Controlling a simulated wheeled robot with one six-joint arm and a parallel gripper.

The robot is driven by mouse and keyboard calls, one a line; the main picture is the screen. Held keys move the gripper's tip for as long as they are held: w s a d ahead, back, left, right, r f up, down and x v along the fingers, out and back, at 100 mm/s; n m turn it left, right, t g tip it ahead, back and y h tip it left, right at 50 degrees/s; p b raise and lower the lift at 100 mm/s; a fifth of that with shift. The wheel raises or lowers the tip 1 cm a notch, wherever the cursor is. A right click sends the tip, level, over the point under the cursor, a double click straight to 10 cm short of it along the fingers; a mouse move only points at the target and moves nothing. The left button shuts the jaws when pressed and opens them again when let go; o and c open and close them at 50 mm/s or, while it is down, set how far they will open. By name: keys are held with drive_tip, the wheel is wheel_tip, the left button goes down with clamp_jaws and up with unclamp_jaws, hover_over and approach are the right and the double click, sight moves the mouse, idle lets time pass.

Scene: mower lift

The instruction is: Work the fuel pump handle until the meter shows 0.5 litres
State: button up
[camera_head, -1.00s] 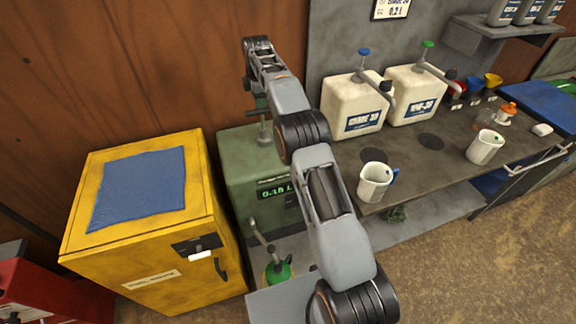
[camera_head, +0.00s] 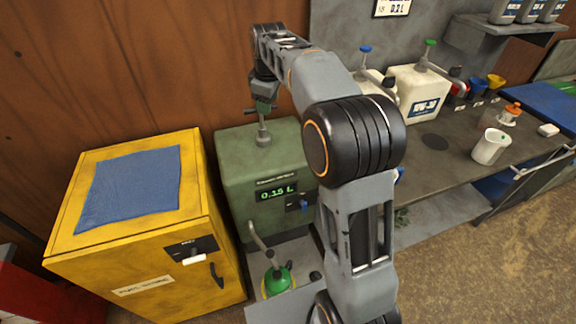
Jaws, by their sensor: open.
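The fuel pump is a green box (camera_head: 240,157) between the yellow cabinet and the bench. Its meter (camera_head: 277,192) reads 0.15 L in green digits. A plunger rod (camera_head: 263,132) rises from its top, with the handle at its upper end. My gripper (camera_head: 263,105) is at the top of this rod, pointing down at the handle. It is open; whether the fingers touch the handle cannot be told at this size. A nozzle and hose (camera_head: 258,236) hang at the pump's front, above a green and yellow can (camera_head: 277,281) on a low tray.
The yellow cabinet (camera_head: 228,247) with a blue cloth (camera_head: 135,184) stands left. The bench (camera_head: 450,158) at right holds white jugs (camera_head: 418,92) with pumps and a white cup (camera_head: 490,146). My arm hides part of the bench and a jug.

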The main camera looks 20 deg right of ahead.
drive_tip(key=s+f+m+b, duration=0.2)
drive_tip(key=s+f+m, duration=0.1)
drive_tip(key=s, duration=0.5)
drive_tip(key=s+f+m+b, duration=0.2)
drive_tip(key=s+f+m, duration=0.1)
drive_tip(key=s, duration=0.5)
drive_tip(key=shift+s+f+m+t, duration=0.3)
drive_tip(key=shift+f, duration=0.55)
drive_tip(key=shift+w+r+p, duration=0.1)
drive_tip(key=shift+r+p, duration=0.05)
drive_tip(key=shift+p, duration=0.2)
